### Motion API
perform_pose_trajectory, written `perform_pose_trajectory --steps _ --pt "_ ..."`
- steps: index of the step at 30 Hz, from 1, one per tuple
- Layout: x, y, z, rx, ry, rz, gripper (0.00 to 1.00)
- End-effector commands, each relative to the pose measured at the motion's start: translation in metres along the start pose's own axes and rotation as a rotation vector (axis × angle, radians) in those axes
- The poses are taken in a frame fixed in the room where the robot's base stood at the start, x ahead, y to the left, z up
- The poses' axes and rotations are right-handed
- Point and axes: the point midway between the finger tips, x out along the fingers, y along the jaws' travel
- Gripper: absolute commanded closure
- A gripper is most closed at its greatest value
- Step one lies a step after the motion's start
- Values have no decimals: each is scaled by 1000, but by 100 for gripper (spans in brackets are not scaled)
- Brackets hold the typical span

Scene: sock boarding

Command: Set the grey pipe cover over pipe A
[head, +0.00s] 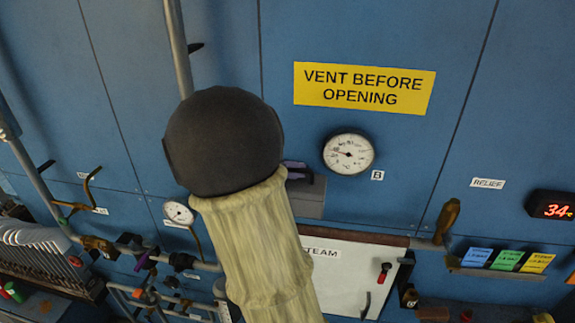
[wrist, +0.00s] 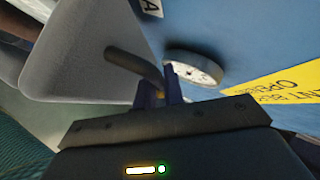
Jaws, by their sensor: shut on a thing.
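The grey pipe cover (wrist: 75,65) fills the upper left of the wrist view as a large, light grey, smooth-sided body. A dark bent handle (wrist: 128,62) sticks out of it. My gripper (wrist: 160,88) is shut on this handle, with its dark purple fingers on the handle's near end. I cannot tell which pipe is pipe A, or see the cover's opening.
A round gauge (head: 348,154) sits on the blue wall beside a B label, below a yellow sign (head: 364,88). A white STEAM panel (head: 340,268) is below. Pipes and valves crowd the lower left. A red display (head: 551,206) and coloured cards (head: 507,260) are at right.

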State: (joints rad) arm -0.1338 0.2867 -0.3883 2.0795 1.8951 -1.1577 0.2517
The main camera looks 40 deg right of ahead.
Motion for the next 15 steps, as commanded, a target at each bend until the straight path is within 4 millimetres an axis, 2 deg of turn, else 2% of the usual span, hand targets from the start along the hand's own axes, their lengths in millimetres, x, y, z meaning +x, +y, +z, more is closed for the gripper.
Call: perform_pose_trajectory --steps 11,15 --pt "-2 -1 1 2 -8 -1 100" --pt "2 8 4 1 -7 -1 100"
